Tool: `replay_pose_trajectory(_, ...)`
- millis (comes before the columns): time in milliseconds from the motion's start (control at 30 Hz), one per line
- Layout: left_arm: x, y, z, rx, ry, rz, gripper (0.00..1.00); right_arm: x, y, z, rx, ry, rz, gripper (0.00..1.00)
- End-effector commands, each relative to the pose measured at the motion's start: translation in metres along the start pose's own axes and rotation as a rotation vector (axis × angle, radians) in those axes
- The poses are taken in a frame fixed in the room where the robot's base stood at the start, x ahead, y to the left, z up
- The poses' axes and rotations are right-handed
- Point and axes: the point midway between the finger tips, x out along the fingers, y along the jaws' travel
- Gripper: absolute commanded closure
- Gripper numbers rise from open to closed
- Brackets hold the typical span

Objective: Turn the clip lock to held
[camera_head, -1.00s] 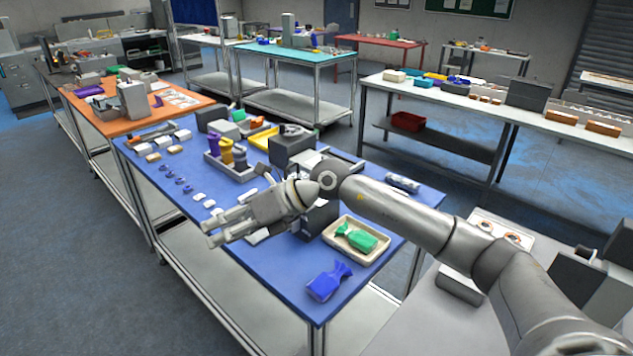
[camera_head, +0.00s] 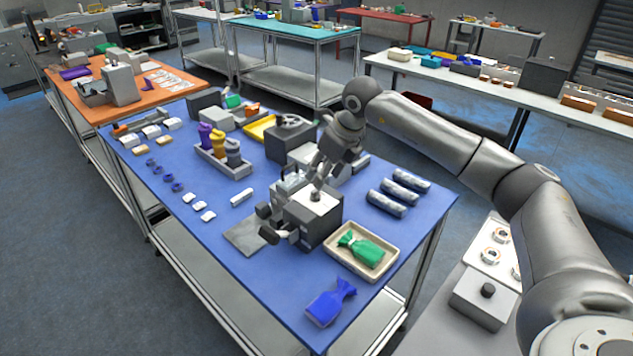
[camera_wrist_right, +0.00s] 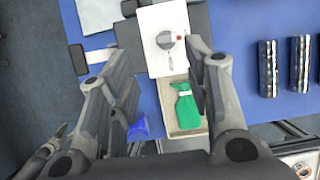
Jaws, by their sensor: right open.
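A dark box with a white top plate (camera_head: 300,203) stands on the blue table. A small grey knob (camera_head: 316,196), perhaps the clip lock, sits on that plate. My right gripper (camera_head: 303,184) points down over the box. In the right wrist view my right gripper (camera_wrist_right: 157,68) has its fingers wide apart with nothing between them, and the knob appears beyond the gap. Whether a finger touches the box cannot be told. My left gripper is not in view.
A tray (camera_head: 333,262) with a green bag (camera_head: 366,250) stands right beside the box. A blue bag (camera_head: 330,302) lies near the front corner. Several grey rolls (camera_head: 387,204) lie to the right. A bottle rack (camera_head: 222,164) and grey boxes stand behind.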

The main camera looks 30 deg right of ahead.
Motion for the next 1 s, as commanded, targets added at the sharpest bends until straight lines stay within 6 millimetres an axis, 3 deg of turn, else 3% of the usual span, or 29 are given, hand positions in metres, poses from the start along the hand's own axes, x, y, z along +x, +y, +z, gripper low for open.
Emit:
replay_pose_trajectory(333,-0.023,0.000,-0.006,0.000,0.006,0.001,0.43,0.059,0.000,0.000,0.002,0.003,0.001,0.55)
replay_pose_trajectory(500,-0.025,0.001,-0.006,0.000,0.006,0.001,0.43,0.070,0.000,0.000,0.001,0.000,0.000,0.55)
replay_pose_trajectory(767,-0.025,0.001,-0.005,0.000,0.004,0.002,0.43,0.073,0.000,0.000,0.001,0.000,-0.001,0.55)
replay_pose_trajectory(1000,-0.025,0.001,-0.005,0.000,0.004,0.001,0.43,0.072,0.000,0.000,0.001,0.000,0.000,0.83)
